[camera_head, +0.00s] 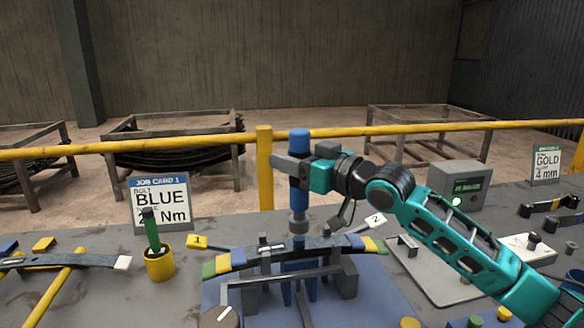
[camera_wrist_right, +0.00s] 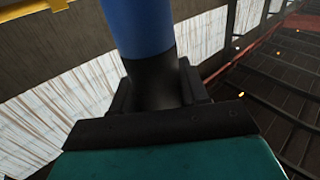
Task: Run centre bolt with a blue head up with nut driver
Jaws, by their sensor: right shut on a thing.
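My right gripper (camera_head: 292,166) is shut on an upright nut driver (camera_head: 299,190) with a blue body and grey lower end. In the right wrist view the gripper (camera_wrist_right: 158,95) closes around a dark part of the driver (camera_wrist_right: 138,25). The driver's grey socket end (camera_head: 299,224) is over the middle of a leaf spring pack (camera_head: 240,258) with coloured ends, held in a fixture on a blue mat (camera_head: 378,300). A small blue piece, perhaps the bolt head (camera_head: 299,241), shows just under the socket; I cannot tell whether they touch. My left gripper is not in view.
A yellow cup (camera_head: 160,265) with a green-handled tool and job card 1 (camera_head: 160,202) reading BLUE stand left. Yellow tag 1 (camera_head: 197,241) and white tag 2 (camera_head: 376,219) flank the pack. A grey box (camera_head: 459,184) with a green light and a GOLD card (camera_head: 546,163) are right.

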